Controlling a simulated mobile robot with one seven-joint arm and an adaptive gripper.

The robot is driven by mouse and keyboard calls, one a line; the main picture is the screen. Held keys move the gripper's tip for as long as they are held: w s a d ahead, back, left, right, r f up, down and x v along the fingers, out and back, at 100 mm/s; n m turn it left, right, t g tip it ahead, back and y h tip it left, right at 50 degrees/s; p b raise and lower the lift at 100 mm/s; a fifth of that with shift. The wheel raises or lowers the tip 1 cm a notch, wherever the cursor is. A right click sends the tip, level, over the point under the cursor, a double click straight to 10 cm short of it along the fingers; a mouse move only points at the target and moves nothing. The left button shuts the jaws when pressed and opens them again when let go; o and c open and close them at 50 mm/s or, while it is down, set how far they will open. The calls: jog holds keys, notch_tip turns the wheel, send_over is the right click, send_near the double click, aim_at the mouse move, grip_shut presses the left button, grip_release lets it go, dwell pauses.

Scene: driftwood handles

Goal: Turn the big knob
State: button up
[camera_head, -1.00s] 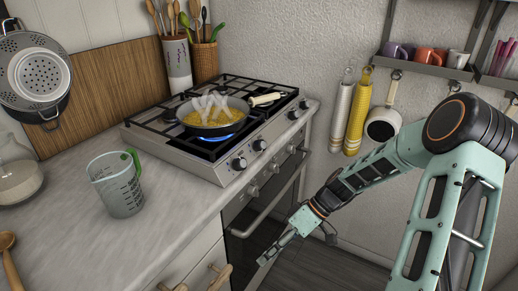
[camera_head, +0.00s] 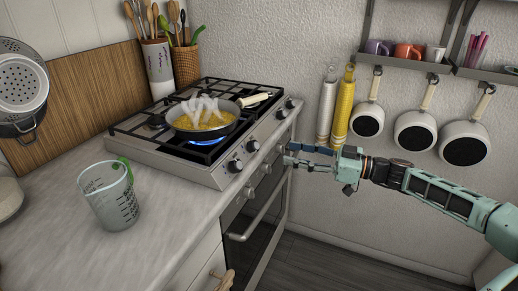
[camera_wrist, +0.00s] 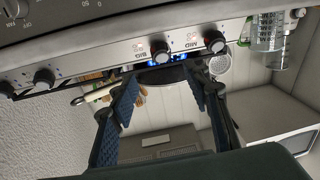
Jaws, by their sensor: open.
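A row of round knobs runs along the stove's front edge. In the wrist view one knob (camera_wrist: 160,50) has a small label that appears to read BIG at its left; it appears to be the knob (camera_head: 252,146) near the front middle in the head view. A neighbouring knob (camera_wrist: 214,42) has a label that appears to read MID. My gripper (camera_head: 288,154) is open and empty, in front of the stove, to the right of the knobs and apart from them. In the wrist view its two blue-padded fingers (camera_wrist: 162,76) spread below the knob with the BIG label.
A steaming pan (camera_head: 203,120) sits over a blue flame, its handle toward the back right. An oven handle (camera_head: 258,217) and lower knobs are below. A measuring cup (camera_head: 109,196) stands on the counter. Pans (camera_head: 415,132) hang on the right wall.

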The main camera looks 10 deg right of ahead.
aim_at(253, 147)
jog(key=x, duration=1)
jog(key=shift+a, duration=0.15)
jog(key=shift+c, duration=0.7)
jog(key=c, duration=1)
